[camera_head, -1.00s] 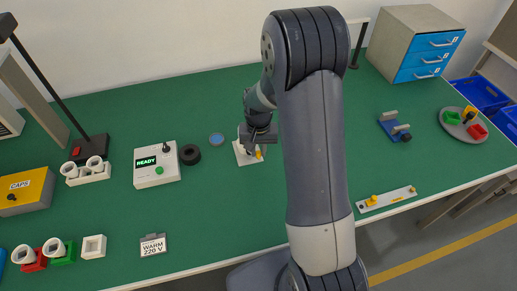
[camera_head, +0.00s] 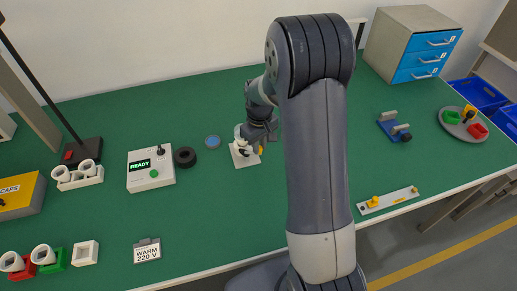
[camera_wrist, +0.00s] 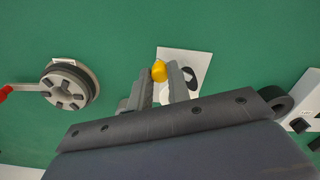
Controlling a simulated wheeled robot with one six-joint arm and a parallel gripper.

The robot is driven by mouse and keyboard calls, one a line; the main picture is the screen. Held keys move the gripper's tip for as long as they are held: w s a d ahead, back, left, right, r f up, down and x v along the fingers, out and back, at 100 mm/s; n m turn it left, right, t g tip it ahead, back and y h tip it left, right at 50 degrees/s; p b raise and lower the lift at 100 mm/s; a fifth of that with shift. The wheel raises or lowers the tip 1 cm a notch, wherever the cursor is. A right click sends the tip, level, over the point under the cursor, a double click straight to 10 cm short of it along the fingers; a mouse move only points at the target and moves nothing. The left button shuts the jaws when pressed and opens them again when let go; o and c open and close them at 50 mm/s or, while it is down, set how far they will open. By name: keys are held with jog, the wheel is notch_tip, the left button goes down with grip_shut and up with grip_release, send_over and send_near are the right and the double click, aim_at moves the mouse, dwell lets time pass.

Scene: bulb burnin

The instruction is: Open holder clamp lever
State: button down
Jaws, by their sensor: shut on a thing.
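The holder is a small white plate (camera_head: 240,160) with a white and dark fitting on it, just beyond the middle of the green table. Its lever has a yellow knob (camera_head: 261,150). In the wrist view the knob (camera_wrist: 158,70) sits between the fingertips, at the edge of the white plate (camera_wrist: 178,54). My gripper (camera_wrist: 160,84) is shut on the yellow knob. In the head view my gripper (camera_head: 260,138) is over the right side of the holder, and it hides part of the fitting.
Left of the holder are a blue disc (camera_head: 212,142), a black ring (camera_head: 185,156) and a READY box (camera_head: 151,168). The wrist view shows a round slotted device (camera_wrist: 70,86) with a red-tipped handle. My arm covers the table right of the holder. The front middle is clear.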

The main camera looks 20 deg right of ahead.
jog(key=shift+w+d+n+b, duration=0.1)
jog(key=shift+w+n+b, duration=0.25)
jog(key=shift+n, duration=0.75)
jog(key=shift+w+d+n+b, duration=0.1)
jog(key=shift+w+n, duration=0.4)
jog(key=shift+n, duration=0.6)
jog(key=c, duration=1.3)
grip_release()
notch_tip(320, 180, up, 11)
jog(key=shift+f+b, duration=0.1)
jog(key=shift+b, duration=0.3)
notch_tip(320, 180, down, 11)
jog(key=shift+p, duration=0.4)
jog(key=shift+s, duration=0.1)
